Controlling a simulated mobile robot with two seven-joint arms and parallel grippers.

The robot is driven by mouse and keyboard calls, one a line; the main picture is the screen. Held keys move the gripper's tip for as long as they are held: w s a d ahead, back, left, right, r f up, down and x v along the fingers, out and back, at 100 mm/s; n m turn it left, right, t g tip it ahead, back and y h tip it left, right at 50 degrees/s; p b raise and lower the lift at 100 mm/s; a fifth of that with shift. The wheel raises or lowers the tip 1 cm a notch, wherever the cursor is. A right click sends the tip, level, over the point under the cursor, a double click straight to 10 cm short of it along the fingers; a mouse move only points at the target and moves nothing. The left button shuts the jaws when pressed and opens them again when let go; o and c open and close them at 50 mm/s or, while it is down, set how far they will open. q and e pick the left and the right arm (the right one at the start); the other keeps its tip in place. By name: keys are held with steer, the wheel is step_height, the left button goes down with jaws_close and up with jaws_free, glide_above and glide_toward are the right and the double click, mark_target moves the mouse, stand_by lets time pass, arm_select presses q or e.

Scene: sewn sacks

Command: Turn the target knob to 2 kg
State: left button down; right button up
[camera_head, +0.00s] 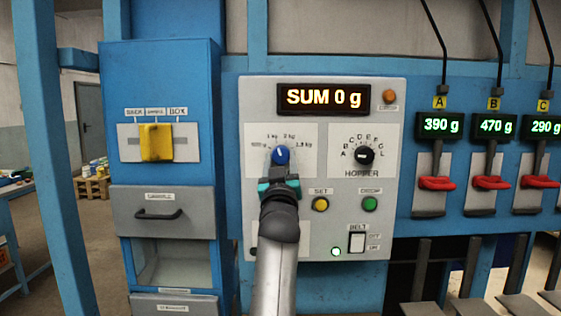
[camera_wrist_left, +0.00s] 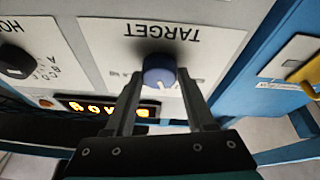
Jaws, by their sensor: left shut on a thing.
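The blue target knob (camera_head: 281,155) sits on the pale control panel (camera_head: 397,100), with a dial of kilogram labels around its top. My left gripper (camera_head: 279,170) reaches up to it from below and is shut on it. In the left wrist view the blue knob (camera_wrist_left: 159,72) shows between the two fingers of my left gripper (camera_wrist_left: 155,85), under the upside-down word TARGET. The knob's white mark seems to point near the 2 kg label in the head view, but it is too small to be sure. My right gripper is not in view.
The display (camera_head: 324,98) reads SUM 0 g. The black hopper knob (camera_head: 365,156) is right of the target knob, with yellow (camera_head: 320,204) and green (camera_head: 369,204) buttons below. Red levers (camera_head: 437,183) stand at the right. A yellow switch (camera_head: 156,143) is at the left.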

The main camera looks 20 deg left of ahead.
arm_select(q)
steer(key=m+h+p, duration=0.1)
steer(key=m+p, duration=0.2)
steer(key=m+h+p, duration=0.1)
steer(key=m+p, duration=0.1)
steer(key=p, duration=0.1)
steer(key=m+h+p, duration=0.2)
steer(key=m+p, duration=0.1)
steer(key=shift+a+r+m+p, duration=0.2)
steer(key=shift+r+m+p, duration=0.1)
steer(key=shift+p, duration=0.1)
steer(key=shift+f+m+h+p, duration=0.15)
steer(key=shift+m+h+p, duration=0.55)
steer(key=shift+m+p, duration=0.6)
steer(key=shift+c, duration=1.3)
jaws_free()
steer(key=shift+s+f, duration=0.1)
steer(key=shift+s, duration=0.05)
steer(key=b+v, duration=0.1)
steer(key=v, duration=0.6)
steer(key=b+v, duration=0.1)
steer(key=v, duration=0.7)
steer(key=shift+s+r, duration=0.1)
steer(key=shift+r, duration=0.1)
